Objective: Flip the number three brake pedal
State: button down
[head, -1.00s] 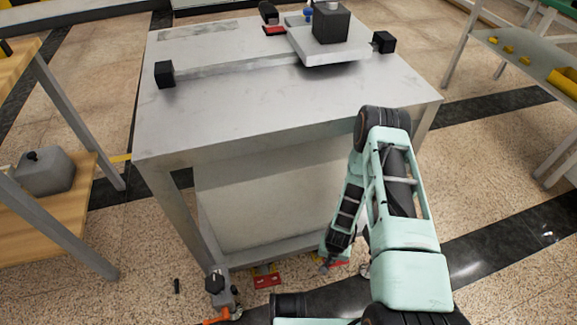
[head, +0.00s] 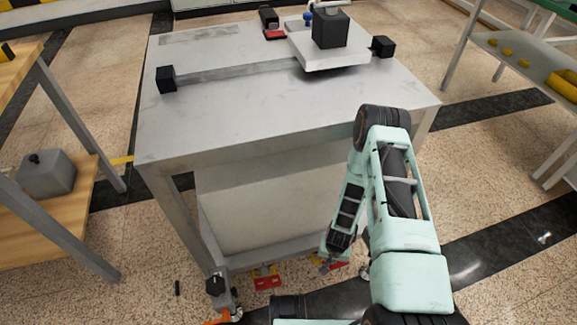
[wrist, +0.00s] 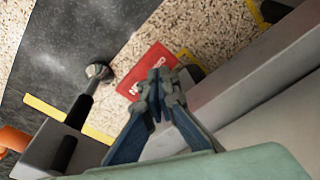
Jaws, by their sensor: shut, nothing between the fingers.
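Two red pedals show low by the table's underside in the head view: one left of centre (head: 267,281) and one at my gripper (head: 327,267). I cannot read which is number three. In the wrist view, a red plate (wrist: 147,70) with pale marking lies just beyond the fingertips of my gripper (wrist: 160,84). The fingers are shut and empty, and overlap the plate's lower right edge. Whether they touch it, I cannot tell. My gripper is small and partly hidden by my arm in the head view.
A grey table (head: 270,110) stands ahead, with a black block on a white plate (head: 331,28) on top. Shelves (head: 50,215) stand left.

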notch_tip(320, 180, up, 5)
jog(key=p, duration=0.2)
jog(key=shift+f+p, duration=0.15)
jog(key=shift+p, duration=0.25)
